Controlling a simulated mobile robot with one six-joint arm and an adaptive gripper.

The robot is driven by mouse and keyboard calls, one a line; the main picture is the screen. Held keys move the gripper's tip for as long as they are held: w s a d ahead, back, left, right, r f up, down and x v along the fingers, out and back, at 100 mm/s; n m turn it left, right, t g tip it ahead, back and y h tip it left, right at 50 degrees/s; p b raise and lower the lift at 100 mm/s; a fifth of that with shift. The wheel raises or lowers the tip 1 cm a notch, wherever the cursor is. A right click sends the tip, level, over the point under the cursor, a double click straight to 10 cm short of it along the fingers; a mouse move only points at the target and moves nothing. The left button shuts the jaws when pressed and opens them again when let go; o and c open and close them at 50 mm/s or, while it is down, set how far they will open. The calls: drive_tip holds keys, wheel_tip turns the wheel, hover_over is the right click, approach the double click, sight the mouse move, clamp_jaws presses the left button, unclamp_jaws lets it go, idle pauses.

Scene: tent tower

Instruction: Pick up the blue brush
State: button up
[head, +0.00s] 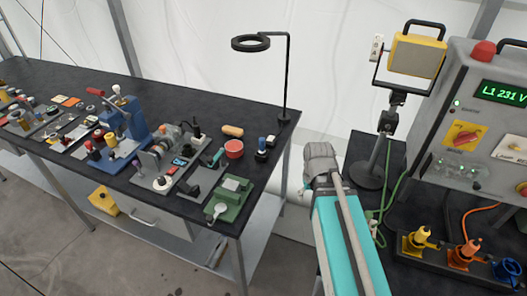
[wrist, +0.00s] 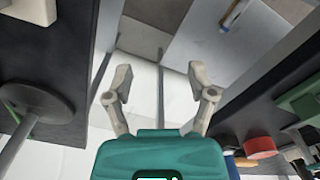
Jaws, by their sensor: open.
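A slim blue object with a brown and white part (wrist: 235,14) lies on the grey lower shelf at the top of the wrist view. It may be the blue brush, but it is cut by the picture's edge. I cannot make it out in the head view. My gripper (wrist: 160,85) is open and empty, with its fingers apart above the gap between the tables. In the head view, my gripper (head: 321,160) is beyond the end of my teal arm, right of the long black table (head: 150,190).
The long table holds several tools, a red round tin (head: 234,149) and a ring lamp (head: 251,43). Its grey lower shelf (wrist: 200,45) is below. At right stand a work light (head: 417,55) and a control box (head: 485,110). A pale floor gap lies between tables.

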drive_tip(key=w+a+r+n+p, duration=0.75)
drive_tip(key=w+r+p, duration=0.2)
drive_tip(key=w, duration=0.35)
wheel_tip(320, 180, up, 7)
drive_tip(key=n+p, duration=0.6)
drive_tip(key=n, duration=0.2)
hover_over(262, 139)
drive_tip(key=shift+a, duration=0.1)
drive_tip(key=shift+f, duration=0.15)
wheel_tip(262, 139, down, 8)
drive_tip(key=b, duration=0.8)
drive_tip(key=shift+f, duration=0.2)
drive_tip(key=shift+f+b, duration=0.1)
drive_tip(key=shift+b, duration=0.2)
drive_tip(key=shift+f+b, duration=2.45)
drive_tip(key=shift+f, duration=0.05)
clamp_jaws()
